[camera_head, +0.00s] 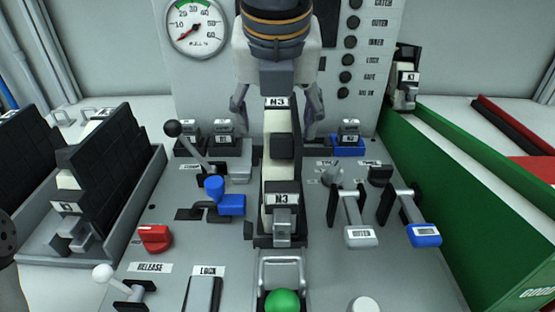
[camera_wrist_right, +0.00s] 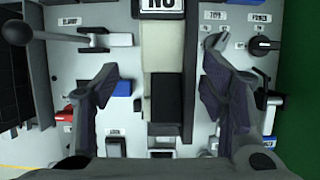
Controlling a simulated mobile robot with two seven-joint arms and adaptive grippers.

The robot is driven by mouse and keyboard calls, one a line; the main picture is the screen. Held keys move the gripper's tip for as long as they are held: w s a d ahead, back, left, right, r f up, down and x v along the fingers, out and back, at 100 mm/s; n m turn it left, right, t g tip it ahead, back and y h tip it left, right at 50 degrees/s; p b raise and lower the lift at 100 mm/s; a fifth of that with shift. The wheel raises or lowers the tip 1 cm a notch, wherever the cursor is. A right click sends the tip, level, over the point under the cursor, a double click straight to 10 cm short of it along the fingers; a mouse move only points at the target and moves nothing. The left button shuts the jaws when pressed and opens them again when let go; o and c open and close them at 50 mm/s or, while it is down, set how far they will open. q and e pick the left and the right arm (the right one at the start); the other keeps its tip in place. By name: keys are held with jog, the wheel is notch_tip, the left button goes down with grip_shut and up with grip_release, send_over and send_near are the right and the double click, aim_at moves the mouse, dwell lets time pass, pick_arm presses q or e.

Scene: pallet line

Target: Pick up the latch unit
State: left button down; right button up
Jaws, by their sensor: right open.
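The latch unit labelled N3 (camera_head: 281,172) is a long cream and black block in the middle of the grey console, with a grey clasp at its near end. It also shows in the right wrist view (camera_wrist_right: 160,60), running between my fingers. My right gripper (camera_head: 277,128) comes down from the top over its far part. In the right wrist view the right gripper (camera_wrist_right: 158,88) is open, one finger on each side of the unit, with visible gaps to it. My left gripper is not in view.
A ball-tipped lever (camera_head: 188,145), blue knob (camera_head: 215,188) and red knob (camera_head: 155,238) stand left of the unit. A white-ended handle (camera_head: 360,236) and a blue-ended handle (camera_head: 424,235) stand right. A green-walled bin (camera_head: 450,160) is at right; a grey rack (camera_head: 150,170) with dark panels is at left.

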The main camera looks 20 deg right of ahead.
aim_at(281, 128)
jog(key=x, duration=0.3)
jog(key=b+x, duration=0.1)
jog(key=x, duration=0.1)
jog(key=shift+d+f, duration=0.15)
jog(key=shift+d, duration=0.25)
grip_shut()
